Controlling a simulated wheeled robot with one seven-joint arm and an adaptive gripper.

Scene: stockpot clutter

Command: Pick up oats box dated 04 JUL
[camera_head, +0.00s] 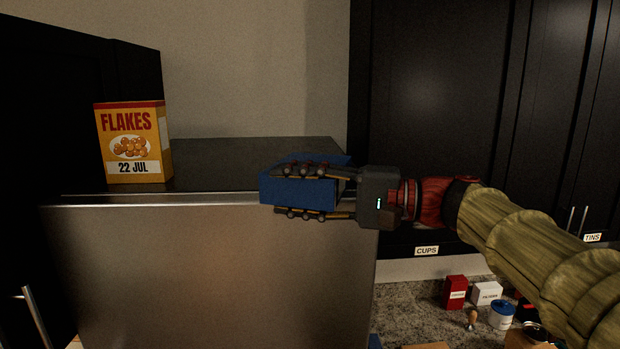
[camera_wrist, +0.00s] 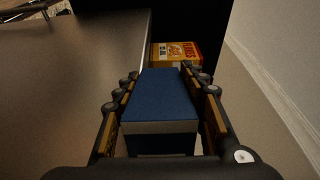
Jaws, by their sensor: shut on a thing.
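My gripper (camera_head: 305,190) is shut on a blue box (camera_head: 290,190) above the front right of the steel fridge-like top. I cannot tell whether the box touches the surface below.
A yellow flakes box (camera_head: 132,145) marked 22 JUL stands upright on the left of the steel top (camera_head: 240,155); it also shows in the wrist view (camera_wrist: 178,52). Dark cupboards (camera_head: 440,110) stand behind at right. A counter (camera_head: 400,315) with small containers lies lower right.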

